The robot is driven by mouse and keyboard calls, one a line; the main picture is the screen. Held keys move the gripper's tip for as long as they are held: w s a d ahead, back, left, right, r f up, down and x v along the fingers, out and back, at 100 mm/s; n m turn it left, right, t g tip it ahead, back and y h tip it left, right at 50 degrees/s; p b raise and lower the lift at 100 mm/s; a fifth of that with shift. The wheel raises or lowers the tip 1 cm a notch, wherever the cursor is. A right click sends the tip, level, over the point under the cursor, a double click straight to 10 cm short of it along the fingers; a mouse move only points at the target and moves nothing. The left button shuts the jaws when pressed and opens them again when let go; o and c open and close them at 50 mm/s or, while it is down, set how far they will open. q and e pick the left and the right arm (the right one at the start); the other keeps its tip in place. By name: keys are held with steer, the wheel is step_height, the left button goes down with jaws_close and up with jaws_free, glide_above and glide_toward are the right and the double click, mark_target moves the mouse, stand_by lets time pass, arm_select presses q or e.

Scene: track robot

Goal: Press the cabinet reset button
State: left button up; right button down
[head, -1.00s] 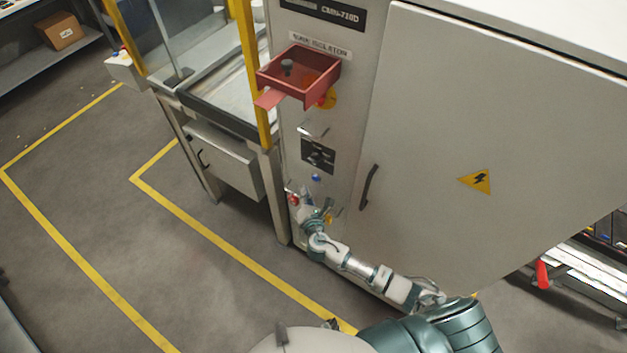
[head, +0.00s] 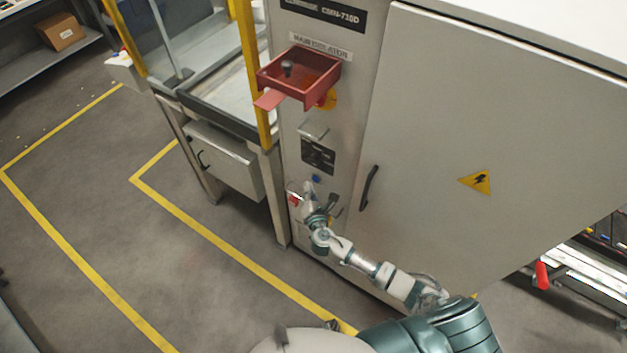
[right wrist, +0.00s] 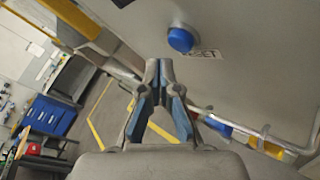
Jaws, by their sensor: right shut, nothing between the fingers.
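The blue reset button (head: 316,179) is on the grey cabinet's (head: 460,130) narrow front panel, below a dark panel. In the right wrist view the blue button (right wrist: 181,40) stands out from the cabinet face beside a label ending in "SET". My right gripper (head: 306,188) is just below and left of the button in the head view. In the right wrist view my right gripper (right wrist: 158,65) is shut and empty, with its fingertips below and left of the button, apart from it in the picture. My left gripper is not in view.
A red tray-like box (head: 300,78) juts from the panel above the button. A black door handle (head: 369,188) is to the right. A red part (head: 293,200) sits beside the gripper. A yellow post (head: 250,75) stands at the left. Floor on the left is clear.

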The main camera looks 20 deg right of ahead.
steer(key=shift+d, duration=0.35)
steer(key=shift+a, duration=0.1)
steer(key=shift+w+r, duration=0.15)
steer(key=shift+w, duration=0.05)
steer(key=shift+d, duration=0.25)
stand_by(0.4)
steer(key=shift+w+d, duration=0.4)
stand_by(0.8)
steer(key=shift+s+a, duration=0.1)
steer(key=shift+s+a+p, duration=0.4)
steer(key=shift+s+a, duration=0.15)
